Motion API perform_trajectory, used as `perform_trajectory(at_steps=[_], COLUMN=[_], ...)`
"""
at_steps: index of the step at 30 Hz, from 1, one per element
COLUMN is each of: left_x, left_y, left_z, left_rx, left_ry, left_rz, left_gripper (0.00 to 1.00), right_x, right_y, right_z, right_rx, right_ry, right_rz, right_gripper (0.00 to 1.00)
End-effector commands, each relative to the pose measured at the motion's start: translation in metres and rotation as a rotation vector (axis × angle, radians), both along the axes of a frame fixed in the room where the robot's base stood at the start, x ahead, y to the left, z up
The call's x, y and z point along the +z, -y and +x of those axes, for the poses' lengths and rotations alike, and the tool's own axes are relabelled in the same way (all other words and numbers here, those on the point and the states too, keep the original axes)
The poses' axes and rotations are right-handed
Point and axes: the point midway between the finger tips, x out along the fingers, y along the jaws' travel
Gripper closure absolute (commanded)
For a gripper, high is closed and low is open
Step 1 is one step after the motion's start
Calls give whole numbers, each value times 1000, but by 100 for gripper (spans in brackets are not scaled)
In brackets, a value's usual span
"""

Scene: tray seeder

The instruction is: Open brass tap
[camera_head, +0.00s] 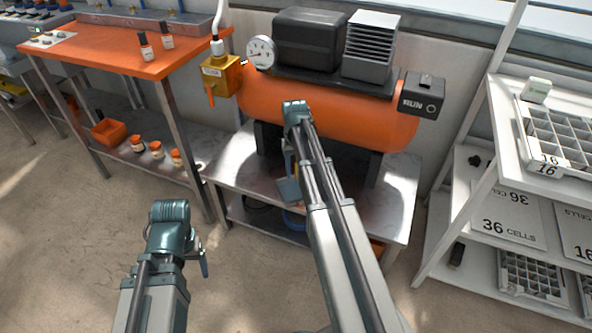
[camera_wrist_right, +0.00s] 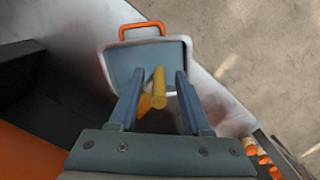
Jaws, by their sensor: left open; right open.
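In the head view my right gripper (camera_head: 290,165) points down in front of the orange tank (camera_head: 340,115), and I cannot make out this tap there. My left gripper (camera_head: 204,266) is open and empty over the floor, left of the bench.
A grey pan with an orange handle (camera_wrist_right: 142,31) lies beyond my right fingertips. A brass valve box (camera_head: 222,76) with an orange lever and a gauge (camera_head: 261,53) sit at the tank's left end. The metal bench (camera_head: 225,165) carries the tank; a white shelf (camera_head: 480,170) stands right.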

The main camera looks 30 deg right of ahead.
Motion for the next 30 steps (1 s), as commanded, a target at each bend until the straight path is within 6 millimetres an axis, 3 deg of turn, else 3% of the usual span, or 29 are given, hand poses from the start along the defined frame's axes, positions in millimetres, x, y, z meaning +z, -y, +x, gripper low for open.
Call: perform_trajectory(at_steps=[1, 18, 24, 30], left_x=[13, 101, 119, 120], left_y=[0, 2, 2, 2], left_z=[0, -1, -1, -1], left_rx=[0, 2, 2, 2], left_ry=[0, -2, -2, -2], left_rz=[-1, -8, -8, -8], left_gripper=[21, 21, 21, 21], right_x=[13, 101, 119, 120], right_y=[0, -2, -2, -2], right_z=[1, 6, 8, 8], right_rx=[0, 3, 3, 4], right_ry=[0, 1, 2, 2], right_rz=[0, 1, 2, 2], right_gripper=[52, 52, 52, 52])
